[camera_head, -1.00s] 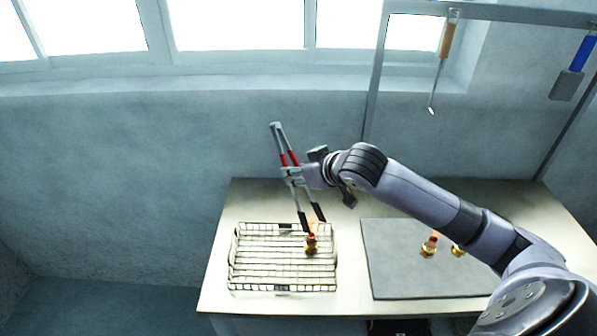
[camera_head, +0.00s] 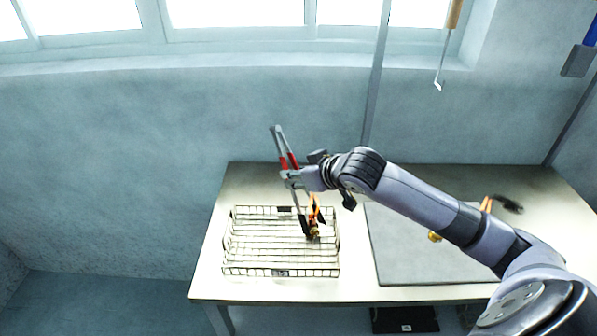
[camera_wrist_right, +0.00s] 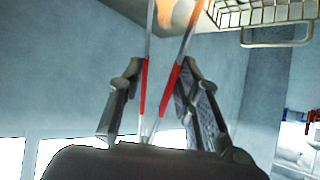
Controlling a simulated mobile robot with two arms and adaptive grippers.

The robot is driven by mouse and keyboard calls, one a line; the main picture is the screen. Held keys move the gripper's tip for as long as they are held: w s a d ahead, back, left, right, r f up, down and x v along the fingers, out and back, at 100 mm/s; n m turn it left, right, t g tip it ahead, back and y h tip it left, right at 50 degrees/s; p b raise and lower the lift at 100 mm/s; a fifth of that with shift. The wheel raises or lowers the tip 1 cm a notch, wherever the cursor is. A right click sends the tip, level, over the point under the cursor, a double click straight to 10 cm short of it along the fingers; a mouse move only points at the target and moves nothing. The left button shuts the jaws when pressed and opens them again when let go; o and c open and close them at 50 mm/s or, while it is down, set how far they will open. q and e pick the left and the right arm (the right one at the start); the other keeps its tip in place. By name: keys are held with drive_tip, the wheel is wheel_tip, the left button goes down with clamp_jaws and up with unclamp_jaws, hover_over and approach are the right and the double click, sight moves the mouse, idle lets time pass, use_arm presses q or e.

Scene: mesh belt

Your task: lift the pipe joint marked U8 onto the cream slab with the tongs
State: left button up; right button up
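My right gripper (camera_head: 291,178) is shut on the red-handled tongs (camera_head: 291,160), which also show in the wrist view (camera_wrist_right: 143,85). The tongs point down into the wire mesh basket (camera_head: 262,272). Their dark tips are at a brass pipe joint (camera_head: 314,233) with an orange glow above it, at the basket's right side. I cannot tell whether the tips touch or grip it. Another brass joint (camera_head: 434,237) is on the grey board (camera_head: 410,268), partly behind my right arm. No U8 mark is readable. The cream tabletop (camera_head: 350,290) is the only cream surface visible. My left gripper is not in view.
An orange glow (camera_head: 486,204) and a dark blurred shape (camera_head: 509,204) show behind my right arm. A tool with a wooden handle (camera_head: 454,14) hangs at the upper right. Bare tabletop lies between basket and board and along the front edge.

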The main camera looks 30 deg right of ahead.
drive_tip(key=shift+c, duration=0.3)
clamp_jaws()
wheel_tip(320, 180, up, 12)
drive_tip(key=p, duration=1.2)
drive_tip(key=shift+p, duration=0.4)
